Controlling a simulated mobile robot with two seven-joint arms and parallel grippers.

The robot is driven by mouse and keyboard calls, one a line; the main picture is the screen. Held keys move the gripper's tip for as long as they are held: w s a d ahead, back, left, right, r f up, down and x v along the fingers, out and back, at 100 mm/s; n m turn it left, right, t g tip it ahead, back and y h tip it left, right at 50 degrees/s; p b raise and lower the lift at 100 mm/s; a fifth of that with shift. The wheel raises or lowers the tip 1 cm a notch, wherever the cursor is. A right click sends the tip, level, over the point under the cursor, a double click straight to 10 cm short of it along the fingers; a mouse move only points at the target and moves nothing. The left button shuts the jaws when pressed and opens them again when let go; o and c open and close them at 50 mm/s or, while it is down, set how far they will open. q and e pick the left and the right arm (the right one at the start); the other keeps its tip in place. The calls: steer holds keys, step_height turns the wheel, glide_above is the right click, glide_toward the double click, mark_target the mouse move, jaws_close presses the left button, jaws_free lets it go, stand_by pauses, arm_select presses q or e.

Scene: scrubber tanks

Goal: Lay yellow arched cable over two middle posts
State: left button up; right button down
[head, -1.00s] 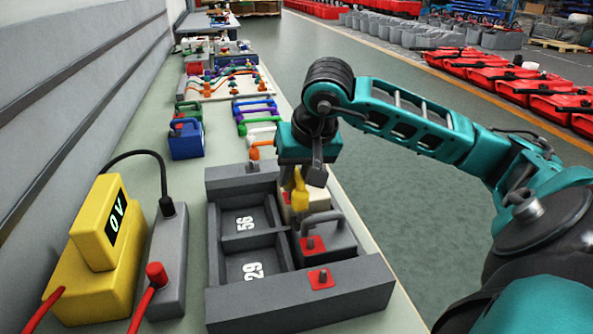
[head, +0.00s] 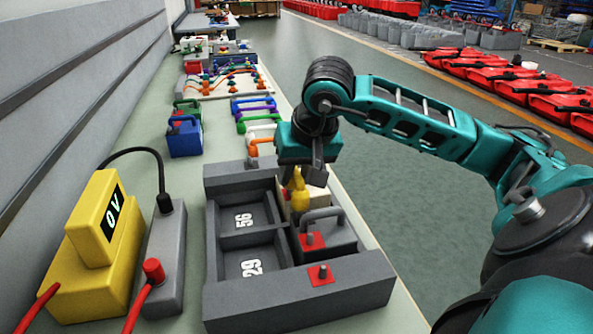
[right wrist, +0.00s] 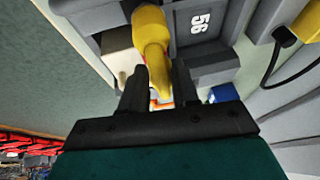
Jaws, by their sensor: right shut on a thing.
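The yellow arched cable (head: 298,194) is in my right gripper (head: 304,174), above the right-hand column of the grey tray (head: 246,317). In the right wrist view the thick yellow piece (right wrist: 150,38) lies between the two dark fingers (right wrist: 155,88). Below it, a cream block (head: 287,211) sits in the tray, partly hidden by the cable and gripper. Whether the cable touches any post cannot be told. My left gripper is out of view.
Left of the tray stand a yellow meter (head: 100,225) and a grey box (head: 166,255) with leads. Blue (head: 186,138), green, purple, white and orange handled pieces lie behind the tray. The table's right edge is close to the tray; open floor lies beyond.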

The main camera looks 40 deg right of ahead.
steer(key=shift+f+b, duration=0.85)
steer(key=shift+f, duration=0.15)
steer(key=c, duration=0.8)
jaws_free()
steer(key=shift+o, duration=0.5)
steer(key=shift+o, duration=2.1)
